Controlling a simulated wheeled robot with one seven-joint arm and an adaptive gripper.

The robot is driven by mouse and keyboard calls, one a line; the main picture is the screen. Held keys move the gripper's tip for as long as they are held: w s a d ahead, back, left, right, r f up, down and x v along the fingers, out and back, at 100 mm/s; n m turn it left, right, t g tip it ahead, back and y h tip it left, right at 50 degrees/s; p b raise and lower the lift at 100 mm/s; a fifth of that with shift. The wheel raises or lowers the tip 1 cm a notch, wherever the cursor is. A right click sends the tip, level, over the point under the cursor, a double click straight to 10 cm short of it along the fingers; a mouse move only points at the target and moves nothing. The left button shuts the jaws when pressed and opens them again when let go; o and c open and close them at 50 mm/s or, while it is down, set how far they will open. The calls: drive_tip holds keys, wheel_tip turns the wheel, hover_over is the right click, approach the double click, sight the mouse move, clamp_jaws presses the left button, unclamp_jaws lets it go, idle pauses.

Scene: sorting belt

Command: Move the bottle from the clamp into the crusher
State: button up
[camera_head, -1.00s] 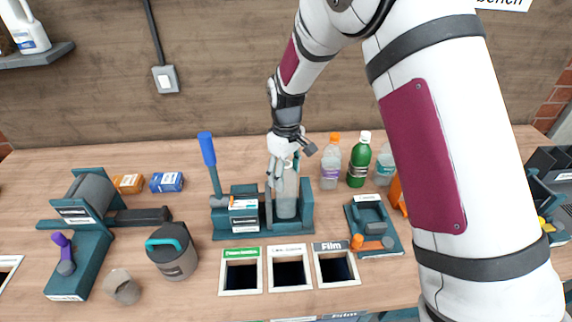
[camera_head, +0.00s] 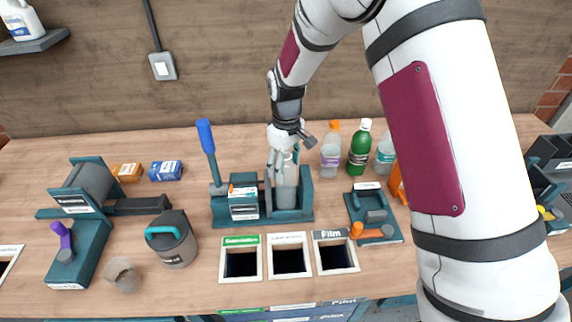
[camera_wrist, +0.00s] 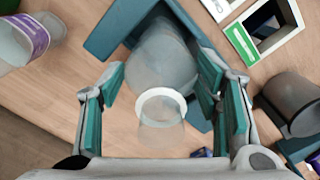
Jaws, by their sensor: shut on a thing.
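The clear bottle (camera_head: 287,185) stands upright inside the teal crusher (camera_head: 308,197) with the blue lever, its lower part between the crusher's walls. My gripper (camera_head: 283,150) comes from above and is shut on the bottle's upper part. In the wrist view the bottle (camera_wrist: 160,62) lies between the two teal finger pads of my gripper (camera_wrist: 158,100), its pale neck ring towards the camera. Teal crusher walls (camera_wrist: 112,28) show around it. Whether its base touches the crusher's floor is hidden. The teal clamp (camera_head: 390,232) with an orange handle, right of the crusher, holds no bottle.
A clear bottle (camera_head: 331,155) with an orange cap and a green bottle (camera_head: 360,152) stand behind, to the right. The crusher's blue lever (camera_head: 206,137) stands up on the left. A dark canister (camera_head: 175,245) and several bin openings (camera_head: 240,264) lie in front.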

drive_tip(key=shift+f, duration=0.2)
drive_tip(key=shift+f, duration=0.65)
drive_tip(key=o, duration=1)
